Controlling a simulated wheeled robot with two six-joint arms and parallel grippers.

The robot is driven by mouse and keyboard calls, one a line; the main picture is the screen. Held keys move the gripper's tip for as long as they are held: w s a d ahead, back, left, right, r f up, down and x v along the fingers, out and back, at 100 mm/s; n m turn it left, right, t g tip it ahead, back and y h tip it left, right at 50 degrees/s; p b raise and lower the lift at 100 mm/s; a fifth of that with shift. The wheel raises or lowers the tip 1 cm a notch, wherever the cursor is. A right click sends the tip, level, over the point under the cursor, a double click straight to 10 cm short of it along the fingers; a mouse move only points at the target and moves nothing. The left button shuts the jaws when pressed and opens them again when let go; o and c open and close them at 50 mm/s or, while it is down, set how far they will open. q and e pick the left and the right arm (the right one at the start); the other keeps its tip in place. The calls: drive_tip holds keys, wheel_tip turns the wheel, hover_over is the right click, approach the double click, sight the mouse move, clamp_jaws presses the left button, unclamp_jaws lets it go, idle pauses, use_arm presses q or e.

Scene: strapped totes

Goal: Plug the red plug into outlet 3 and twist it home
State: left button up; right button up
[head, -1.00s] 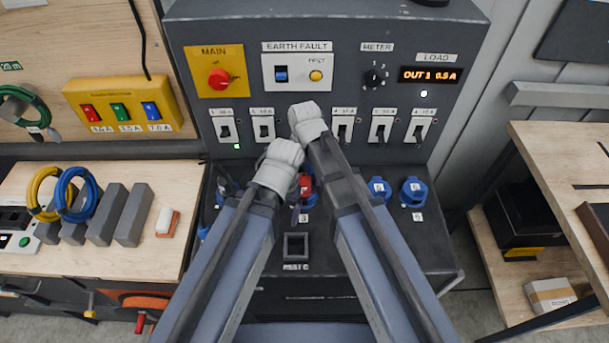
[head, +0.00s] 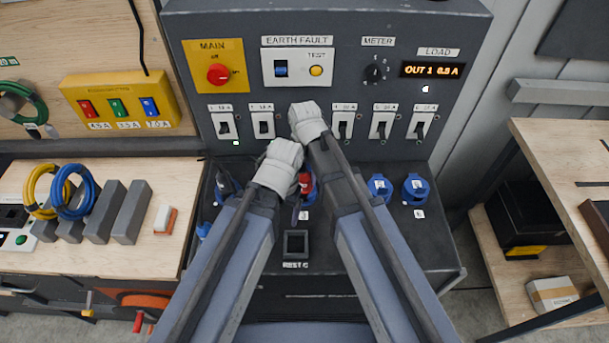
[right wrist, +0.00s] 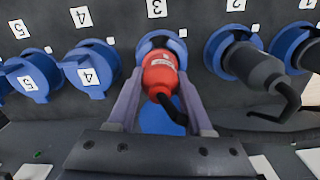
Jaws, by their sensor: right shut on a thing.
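The red plug (right wrist: 160,72) is between the two fingers of my right gripper (right wrist: 160,85) in the right wrist view. Its front end is at the blue ring of outlet 3 (right wrist: 150,42); I cannot tell how deep it sits or how far it is turned. A black cable bends away from its rear. In the head view the red plug (head: 307,184) shows in part between my arms, and outlet 3 is mostly hidden. My right wrist (head: 308,122) hides its own fingers there. My left arm's end (head: 279,166) is beside it, its fingers hidden.
Outlet 2 (right wrist: 232,50) holds a black plug right of outlet 3 in the right wrist view. Outlet 4 (right wrist: 100,62) and outlet 5 (right wrist: 40,75) have blue lids. Breaker switches (head: 343,126) line the panel above. The display (head: 432,70) reads OUT 1.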

clamp_jaws()
drive_tip(key=shift+m, duration=0.6)
drive_tip(key=shift+m, duration=0.5)
drive_tip(key=shift+m, duration=0.6)
drive_tip(key=o, duration=1)
unclamp_jaws()
